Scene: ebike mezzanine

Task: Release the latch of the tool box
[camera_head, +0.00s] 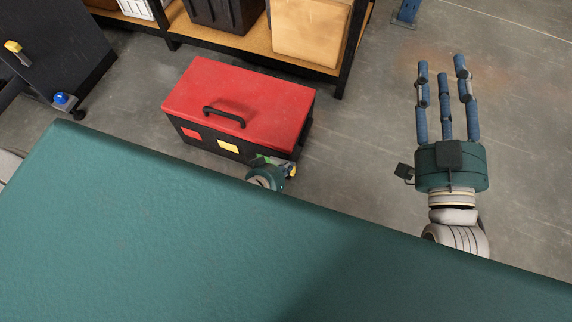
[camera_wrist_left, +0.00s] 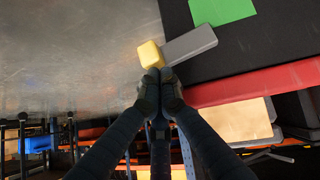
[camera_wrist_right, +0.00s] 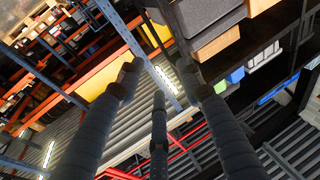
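The tool box (camera_head: 240,100) stands on the floor, with a red lid, a black handle (camera_head: 224,115) and a black body with coloured squares. Its latch is a grey lever with a yellow tip (camera_wrist_left: 151,54), large in the left wrist view; the yellow tip shows small at the box's right front corner (camera_head: 292,170). My left gripper (camera_wrist_left: 160,80) has its fingertips together right beside the yellow tip; whether they touch it I cannot tell. In the head view most of my left arm is hidden. My right gripper (camera_head: 442,75) is open and empty, right of the box.
A dark cabinet (camera_head: 45,45) is at the left. The floor to the right is clear.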

